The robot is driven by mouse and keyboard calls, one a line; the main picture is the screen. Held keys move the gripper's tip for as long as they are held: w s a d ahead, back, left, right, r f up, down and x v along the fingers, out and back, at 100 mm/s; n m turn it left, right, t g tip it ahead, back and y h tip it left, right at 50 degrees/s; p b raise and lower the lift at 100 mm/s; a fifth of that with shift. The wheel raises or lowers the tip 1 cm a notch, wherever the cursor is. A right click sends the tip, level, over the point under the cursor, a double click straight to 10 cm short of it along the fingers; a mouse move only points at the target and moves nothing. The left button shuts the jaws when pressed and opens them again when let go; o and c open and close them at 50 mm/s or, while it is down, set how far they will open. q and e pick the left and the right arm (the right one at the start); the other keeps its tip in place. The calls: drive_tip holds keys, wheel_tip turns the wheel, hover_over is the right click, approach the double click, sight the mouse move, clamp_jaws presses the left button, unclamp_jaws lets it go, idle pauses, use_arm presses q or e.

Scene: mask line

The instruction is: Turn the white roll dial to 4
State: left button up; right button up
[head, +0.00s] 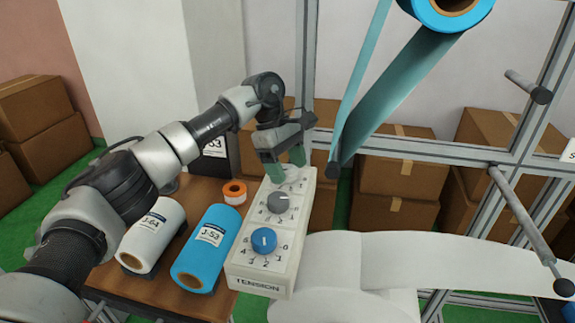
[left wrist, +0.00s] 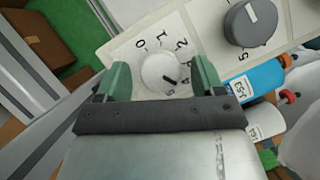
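The tension panel (head: 234,272) is a white box with a column of three dials. The white dial (left wrist: 158,68) is at its far end, and its dark pointer mark faces the lower right of the left wrist view, near the 4 and 5; the exact setting is hard to read. My left gripper (head: 284,164) is over that dial, which it mostly hides in the head view. In the left wrist view its green fingers (left wrist: 163,80) are open, one on each side of the dial with visible gaps. My right gripper is not in view.
The grey dial (head: 278,202) and blue dial (head: 264,241) are nearer on the panel. Teal film (head: 400,95) and frame bars are at right.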

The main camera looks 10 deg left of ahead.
use_arm(q)
drive_tip(key=v, duration=1)
drive_tip(key=shift+r, duration=0.35)
drive_tip(key=shift+w+a, duration=0.15)
